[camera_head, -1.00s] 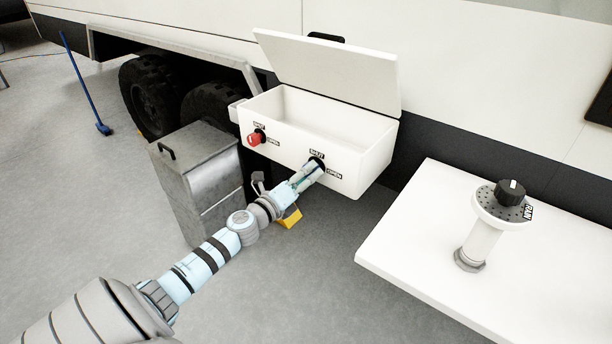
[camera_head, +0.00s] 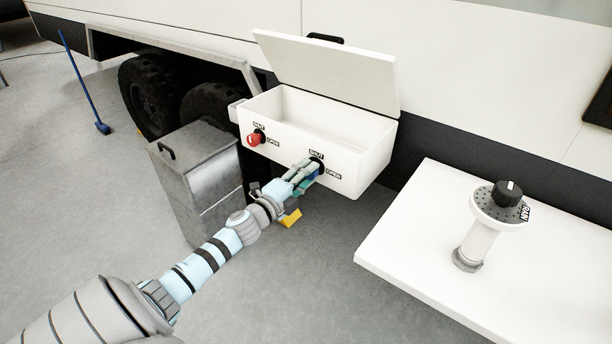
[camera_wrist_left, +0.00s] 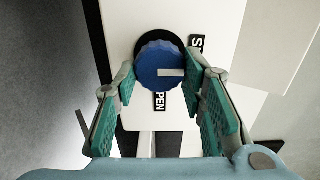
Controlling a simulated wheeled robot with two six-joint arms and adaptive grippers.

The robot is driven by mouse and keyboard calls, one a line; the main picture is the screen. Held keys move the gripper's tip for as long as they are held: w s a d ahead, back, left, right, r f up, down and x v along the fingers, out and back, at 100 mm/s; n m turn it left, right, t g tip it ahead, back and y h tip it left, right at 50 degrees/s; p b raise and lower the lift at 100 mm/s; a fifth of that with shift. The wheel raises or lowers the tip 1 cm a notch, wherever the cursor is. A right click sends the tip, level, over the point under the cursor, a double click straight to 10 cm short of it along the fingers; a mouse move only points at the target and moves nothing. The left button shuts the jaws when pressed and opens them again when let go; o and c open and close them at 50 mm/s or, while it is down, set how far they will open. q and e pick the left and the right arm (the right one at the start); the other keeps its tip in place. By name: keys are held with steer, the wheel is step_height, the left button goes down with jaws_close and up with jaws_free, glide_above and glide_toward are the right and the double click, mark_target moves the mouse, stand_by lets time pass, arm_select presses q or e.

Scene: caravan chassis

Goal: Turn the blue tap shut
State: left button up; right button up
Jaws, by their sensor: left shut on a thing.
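The blue tap (camera_wrist_left: 158,58) is a ribbed round knob with a white mark, on the front of a white box (camera_head: 362,165). In the left wrist view the mark points right, between the OPEN label (camera_wrist_left: 160,101) below and the partly hidden SHUT label (camera_wrist_left: 196,46) at upper right. My left gripper (camera_wrist_left: 162,76) is shut on the blue tap, with one finger on each side of it. In the head view the gripper (camera_head: 309,168) hides most of the tap, and only a little blue shows. My right gripper is not in view.
A red tap (camera_head: 254,139) sits left on the same box, whose lid (camera_head: 330,70) stands open. A grey metal bin (camera_head: 200,170) stands close left of my arm. A white table (camera_head: 420,240) with a black dial (camera_head: 508,193) is at right. A yellow object (camera_head: 291,218) lies below.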

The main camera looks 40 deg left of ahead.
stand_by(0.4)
arm_select(q)
steer(key=o, duration=1.1)
steer(key=shift+o, duration=0.2)
